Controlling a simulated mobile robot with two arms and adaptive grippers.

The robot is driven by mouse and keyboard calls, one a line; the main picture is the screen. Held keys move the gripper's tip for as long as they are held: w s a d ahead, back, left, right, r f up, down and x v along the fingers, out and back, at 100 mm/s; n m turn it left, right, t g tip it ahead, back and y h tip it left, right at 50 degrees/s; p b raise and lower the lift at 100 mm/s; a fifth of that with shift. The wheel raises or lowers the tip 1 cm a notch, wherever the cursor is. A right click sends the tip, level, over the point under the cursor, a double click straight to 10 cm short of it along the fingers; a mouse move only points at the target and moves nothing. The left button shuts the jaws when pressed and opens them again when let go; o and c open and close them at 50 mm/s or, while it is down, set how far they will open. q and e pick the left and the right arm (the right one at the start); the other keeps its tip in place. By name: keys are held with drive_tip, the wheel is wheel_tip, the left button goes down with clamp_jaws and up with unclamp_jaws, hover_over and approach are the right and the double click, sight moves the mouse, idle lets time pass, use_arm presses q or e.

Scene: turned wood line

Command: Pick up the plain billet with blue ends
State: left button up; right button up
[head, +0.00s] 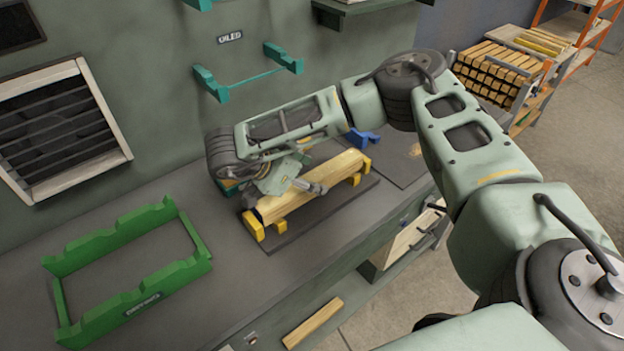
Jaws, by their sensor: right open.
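A pale wooden billet (330,177) lies across yellow rests (253,226) on a dark mat on the bench. I cannot make out blue on its ends. My right gripper (314,188) is open at the billet, over its near-left half. It hides part of the billet; I cannot tell whether the fingers touch it. Another plain billet (312,322) lies lower down at the bench's front, with no blue visible on it. My left gripper is not in view.
A green rack (125,296) stands empty at left. A blue rest (361,139) sits behind the billet. Teal brackets (248,82) under an "OILED" sign (230,38) project from the wall. Shelves with stacked wood (497,72) stand at back right.

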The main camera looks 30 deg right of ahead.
drive_tip(key=shift+x, duration=1)
clamp_jaws()
